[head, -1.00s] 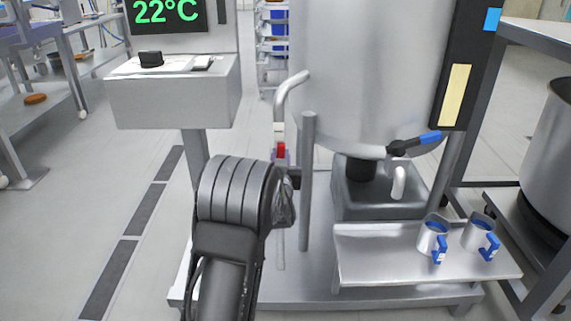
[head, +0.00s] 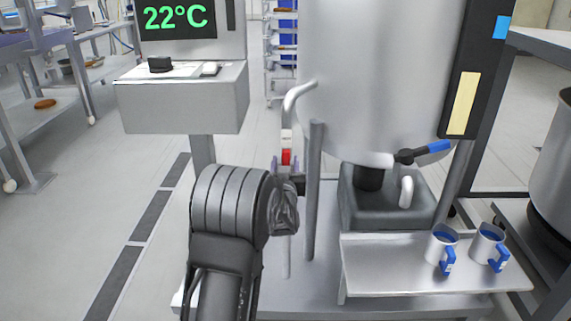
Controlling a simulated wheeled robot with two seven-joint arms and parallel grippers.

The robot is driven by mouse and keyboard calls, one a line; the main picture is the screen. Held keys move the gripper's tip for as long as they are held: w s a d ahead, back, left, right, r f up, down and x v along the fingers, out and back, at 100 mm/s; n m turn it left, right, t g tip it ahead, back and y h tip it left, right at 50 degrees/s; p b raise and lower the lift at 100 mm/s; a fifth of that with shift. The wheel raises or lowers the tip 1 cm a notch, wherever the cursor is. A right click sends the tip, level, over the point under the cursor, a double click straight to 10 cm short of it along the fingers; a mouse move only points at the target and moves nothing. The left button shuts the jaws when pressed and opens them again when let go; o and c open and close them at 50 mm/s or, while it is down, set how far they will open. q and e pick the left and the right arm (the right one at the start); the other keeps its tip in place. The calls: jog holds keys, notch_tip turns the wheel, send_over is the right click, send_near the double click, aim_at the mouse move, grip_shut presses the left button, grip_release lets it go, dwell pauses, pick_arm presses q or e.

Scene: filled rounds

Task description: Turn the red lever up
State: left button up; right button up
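The red lever (head: 286,157) shows as a small red piece on the thin upright pipe, below a white band and left of the big steel kettle. My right gripper is not in view.
The kettle (head: 375,80) stands behind right, with a blue-handled black valve lever (head: 425,152) low on it. A grey post (head: 314,190) is close right of my gripper. Two mugs stand on a steel shelf (head: 400,273). A control box (head: 185,105) is at left.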

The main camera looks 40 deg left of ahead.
pick_arm(q)
jog(key=p+v, duration=0.1)
jog(key=v, duration=0.6)
jog(key=shift+s+d, duration=0.25)
jog(key=shift+s, duration=0.05)
jog(key=s+d+f+m+g+h, duration=0.25)
jog(key=s+d+f+h, duration=0.2)
jog(key=d+f, duration=0.85)
jog(key=s+d+f+m+g+h, duration=0.25)
jog(key=d+f+g+h, duration=0.2)
jog(key=d+f, duration=0.9)
jog(key=s+d+f+g+h, duration=0.3)
jog(key=s+d+f, duration=0.3)
jog(key=s, duration=0.5)
jog(key=s+d+f+g+h, duration=0.3)
jog(key=s+d+f, duration=0.4)
jog(key=s, duration=0.5)
jog(key=shift+d+f+m+g, duration=0.2)
jog(key=shift+d+m+g, duration=0.2)
jog(key=shift+d, duration=0.8)
